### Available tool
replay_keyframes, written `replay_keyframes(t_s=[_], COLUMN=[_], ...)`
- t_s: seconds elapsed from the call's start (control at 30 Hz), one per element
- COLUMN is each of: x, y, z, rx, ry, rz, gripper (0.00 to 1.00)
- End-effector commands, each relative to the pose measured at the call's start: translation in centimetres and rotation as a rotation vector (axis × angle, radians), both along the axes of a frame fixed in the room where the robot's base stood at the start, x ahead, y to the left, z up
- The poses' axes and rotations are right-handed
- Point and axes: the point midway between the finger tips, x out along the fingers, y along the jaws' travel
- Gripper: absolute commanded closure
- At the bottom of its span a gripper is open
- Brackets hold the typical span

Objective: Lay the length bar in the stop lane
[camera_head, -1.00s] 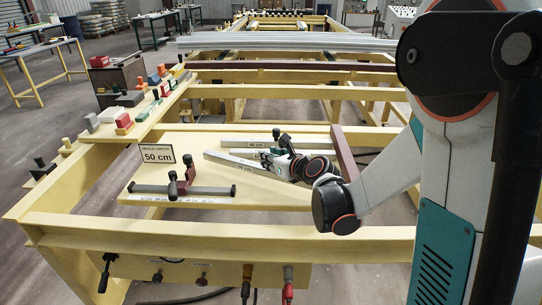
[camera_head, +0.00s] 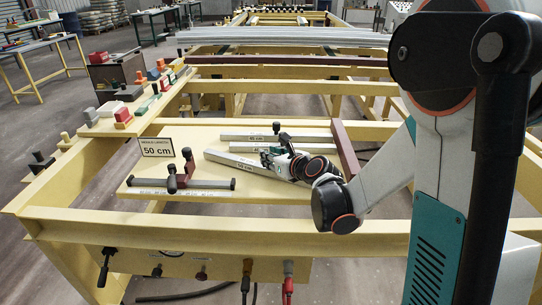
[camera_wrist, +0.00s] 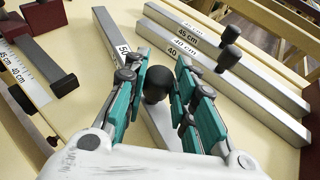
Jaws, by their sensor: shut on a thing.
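My gripper (camera_head: 271,155) is shut on the black knob of a grey length bar (camera_head: 226,158). In the wrist view the knob sits between the teal fingers (camera_wrist: 159,72), and the bar (camera_wrist: 108,27) shows a partly hidden label starting "50". The bar lies slantwise over the pale board; whether it touches the board is unclear. The stop lane, with its white scale (camera_head: 152,191), runs along the board's front left. A dark red stop with black knobs (camera_head: 181,180) and a dark rail (camera_head: 210,184) stand there. The bar is apart from the lane, behind and right of it.
A sign (camera_head: 156,147) reads "50 cm". Two other grey bars (camera_wrist: 215,27) (camera_wrist: 260,100), labelled 45 cm and 40 cm, lie behind the held one. A dark red beam (camera_head: 344,150) bounds the board's right side. Bare board separates the bar and the lane.

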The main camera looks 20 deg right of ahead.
Motion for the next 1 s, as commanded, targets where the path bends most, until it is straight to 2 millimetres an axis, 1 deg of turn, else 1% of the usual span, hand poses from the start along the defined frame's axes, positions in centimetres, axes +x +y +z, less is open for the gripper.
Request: replay_keyframes(t_s=[0.37,0.4,0.5,0.87,1.0], x=[0.0,0.0,0.0,-0.1,-1.1], y=[0.0,0.0,0.0,0.0,-0.4], z=[-0.6,-0.6,-0.6,-0.6,-0.3], rx=[0.0,0.001,0.0,0.0,-0.001], ry=[-0.001,-0.001,-0.001,0.001,0.001], rz=[0.0,-0.001,-0.001,0.0,-0.001], gripper=[1.0,0.73,0.52,0.52,0.52])
